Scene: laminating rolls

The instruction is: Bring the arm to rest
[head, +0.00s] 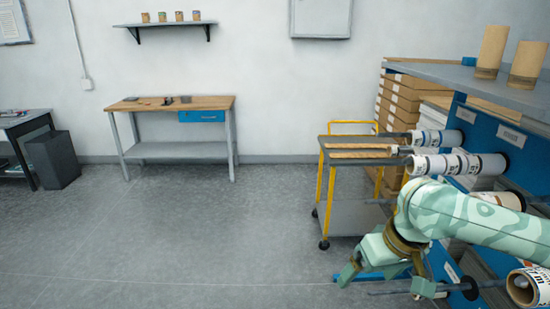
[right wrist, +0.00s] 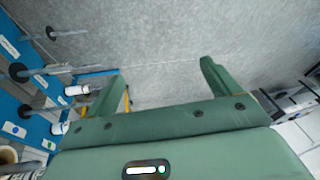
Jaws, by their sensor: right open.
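My right arm (head: 460,215) reaches in from the right edge in the head view, pale green, and bends down at the wrist. My right gripper (head: 387,279) hangs in front of the blue roll rack (head: 480,130), its two fingers spread apart. In the right wrist view the right gripper (right wrist: 163,80) is open, with only grey floor between its fingers. No object is held in it. My left arm and left gripper are not in view.
Printed rolls (head: 455,164) sit on rods sticking out of the rack, and a lower roll (head: 530,288) is close to my right arm. A yellow-framed cart (head: 350,216) stands behind the gripper. A workbench (head: 172,103) is at the back. The floor (head: 180,245) at left is clear.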

